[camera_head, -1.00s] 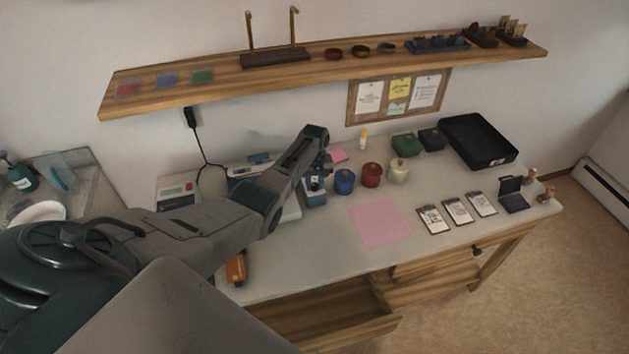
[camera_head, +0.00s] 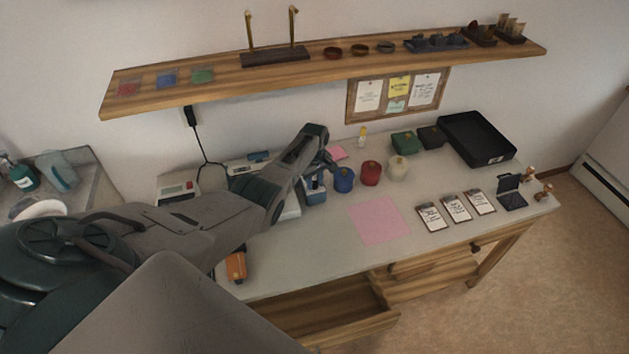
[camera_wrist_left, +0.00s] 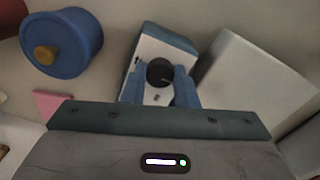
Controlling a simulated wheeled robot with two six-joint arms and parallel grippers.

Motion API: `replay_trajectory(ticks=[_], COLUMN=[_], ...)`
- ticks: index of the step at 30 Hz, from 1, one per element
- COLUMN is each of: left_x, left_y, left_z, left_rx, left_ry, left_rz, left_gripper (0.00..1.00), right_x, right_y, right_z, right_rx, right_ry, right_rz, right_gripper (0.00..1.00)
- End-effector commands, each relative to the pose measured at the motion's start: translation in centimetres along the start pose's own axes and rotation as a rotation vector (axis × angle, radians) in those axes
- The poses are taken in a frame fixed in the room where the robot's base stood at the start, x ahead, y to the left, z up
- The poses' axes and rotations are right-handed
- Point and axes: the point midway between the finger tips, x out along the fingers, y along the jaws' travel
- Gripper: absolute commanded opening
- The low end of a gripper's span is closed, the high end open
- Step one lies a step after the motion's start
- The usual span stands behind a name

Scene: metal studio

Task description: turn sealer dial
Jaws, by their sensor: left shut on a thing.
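The sealer control box (camera_head: 314,189), a small blue and white box, stands on the desk below my left gripper (camera_head: 318,173). In the left wrist view its pale top face (camera_wrist_left: 147,53) carries a round black dial (camera_wrist_left: 160,72) with a light mark. My left gripper's blue fingers (camera_wrist_left: 158,86) reach to either side of the dial and are shut on it. The dial is hidden by the gripper in the head view. My right gripper is not in view.
A blue lidded jar (camera_head: 344,180) stands close to the right of the box, with a red jar (camera_head: 371,173) and a cream jar (camera_head: 398,168) beyond. A pale machine (camera_head: 290,211) lies close on the left. An open drawer (camera_head: 325,312) juts out in front.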

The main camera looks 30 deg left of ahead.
Motion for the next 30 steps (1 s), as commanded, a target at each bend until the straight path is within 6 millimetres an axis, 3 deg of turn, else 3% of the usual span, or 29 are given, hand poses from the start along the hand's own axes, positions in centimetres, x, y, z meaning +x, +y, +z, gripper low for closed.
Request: replay_trajectory(ticks=[5,6,9,20,30], left_x=[-0.4,-0.4,-0.3,-0.4,-4.7], left_y=[0.2,0.2,0.2,0.1,0.1], left_z=[-0.2,-0.2,-0.2,-0.1,-0.1], left_rx=[-0.001,-0.001,-0.001,0.0,0.0], left_ry=[0.005,0.005,0.004,0.002,0.004], left_rz=[0.006,0.006,0.005,0.003,0.005], left_gripper=[0.03,0.28,0.47,0.48,0.48], right_x=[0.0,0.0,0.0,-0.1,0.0], right_y=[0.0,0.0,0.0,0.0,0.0], right_z=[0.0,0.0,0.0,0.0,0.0], right_rx=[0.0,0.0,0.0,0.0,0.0], right_ry=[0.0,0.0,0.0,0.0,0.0], right_rz=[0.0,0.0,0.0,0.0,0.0], right_gripper=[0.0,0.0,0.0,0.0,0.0])
